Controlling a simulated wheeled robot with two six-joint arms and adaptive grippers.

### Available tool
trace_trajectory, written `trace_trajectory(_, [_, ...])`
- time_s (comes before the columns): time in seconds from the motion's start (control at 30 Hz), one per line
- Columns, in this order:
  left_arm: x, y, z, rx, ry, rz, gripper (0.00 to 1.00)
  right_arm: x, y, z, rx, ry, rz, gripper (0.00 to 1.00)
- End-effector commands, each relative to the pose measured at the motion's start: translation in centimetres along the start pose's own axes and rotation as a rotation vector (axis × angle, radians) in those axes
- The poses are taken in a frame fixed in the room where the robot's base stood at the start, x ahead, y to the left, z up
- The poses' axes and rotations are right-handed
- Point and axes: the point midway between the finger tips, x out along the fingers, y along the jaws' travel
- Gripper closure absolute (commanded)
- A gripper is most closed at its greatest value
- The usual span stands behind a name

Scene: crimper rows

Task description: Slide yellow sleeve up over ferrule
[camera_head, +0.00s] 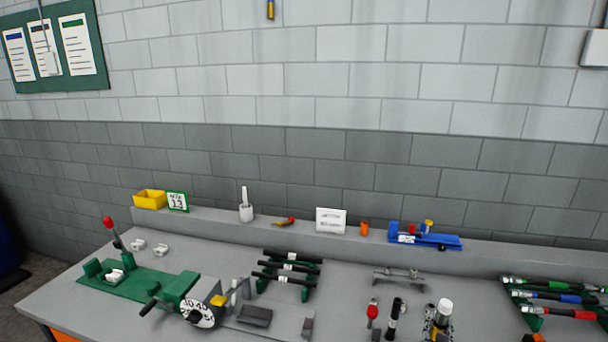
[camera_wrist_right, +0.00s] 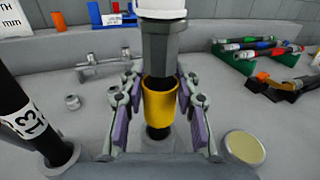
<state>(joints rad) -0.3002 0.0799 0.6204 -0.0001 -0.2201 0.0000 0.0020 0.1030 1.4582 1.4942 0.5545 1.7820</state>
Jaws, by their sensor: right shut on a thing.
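The yellow sleeve (camera_wrist_right: 160,103) is upright in the middle of the right wrist view, around a black hose (camera_wrist_right: 158,133) that shows below it. The dark grey ferrule (camera_wrist_right: 160,45) stands directly above, with a white part on top. The ferrule's lower end is at the sleeve's top opening; how far they overlap is hard to tell. My right gripper (camera_wrist_right: 160,110) is shut on the sleeve, with a purple-padded finger on each side. In the head view my right gripper (camera_head: 438,326) is small at the bottom, below the white cap (camera_head: 445,306). My left gripper is not in view.
A labelled black hose (camera_wrist_right: 35,125) stands close on the left, and a round cream-topped tin (camera_wrist_right: 243,147) on the right. A metal rack (camera_head: 398,277) is behind. A green crimper (camera_head: 150,284) is far left; a hose rack (camera_head: 555,297) is right.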

Motion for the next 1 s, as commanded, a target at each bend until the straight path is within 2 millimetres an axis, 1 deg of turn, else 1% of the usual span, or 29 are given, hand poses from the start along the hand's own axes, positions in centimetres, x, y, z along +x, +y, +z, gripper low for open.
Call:
trace_trajectory(0.37, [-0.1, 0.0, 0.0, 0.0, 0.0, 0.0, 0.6, 0.0, 0.0, 0.1, 0.0, 0.001, 0.0, 0.96])
trace_trajectory(1.0, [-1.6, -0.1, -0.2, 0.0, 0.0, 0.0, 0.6, 0.0, 0.0, 1.8, 0.0, -0.001, 0.0, 0.96])
